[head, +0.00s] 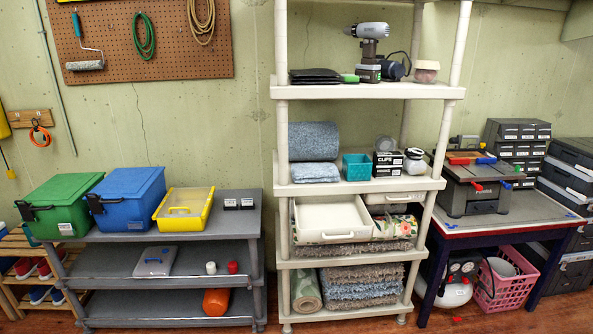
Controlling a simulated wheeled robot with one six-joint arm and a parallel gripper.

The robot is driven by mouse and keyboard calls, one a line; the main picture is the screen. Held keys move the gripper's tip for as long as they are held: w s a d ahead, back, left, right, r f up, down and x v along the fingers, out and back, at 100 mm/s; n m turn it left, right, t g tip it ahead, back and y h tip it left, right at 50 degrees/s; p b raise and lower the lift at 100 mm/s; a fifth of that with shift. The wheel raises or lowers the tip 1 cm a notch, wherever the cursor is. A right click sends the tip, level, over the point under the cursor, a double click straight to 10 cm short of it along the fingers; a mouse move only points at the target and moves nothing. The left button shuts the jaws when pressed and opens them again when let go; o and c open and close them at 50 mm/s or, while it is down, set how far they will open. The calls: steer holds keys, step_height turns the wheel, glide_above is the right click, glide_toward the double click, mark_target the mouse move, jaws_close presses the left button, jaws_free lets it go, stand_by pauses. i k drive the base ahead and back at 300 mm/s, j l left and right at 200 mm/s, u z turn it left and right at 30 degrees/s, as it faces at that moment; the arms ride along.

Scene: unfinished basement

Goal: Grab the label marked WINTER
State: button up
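I see no label whose writing I can read as WINTER. Two small dark cards with pale markings, a left card (231,204) and a right card (246,204), stand side by side on the top of the grey shelf unit (225,226). Their text is too small to read. The green bin (70,203) and the blue bin (128,195) each carry a small whitish label low on the front, also unreadable. My gripper is not in view.
A yellow case (183,222) sits between the blue bin and the cards. A tall beige rack (360,91) holding tools, boxes and rugs stands to the right. Further right is a workbench (535,208) with a machine. Wooden floor shows along the bottom.

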mark_target(62, 226)
steer(key=u, duration=1.55)
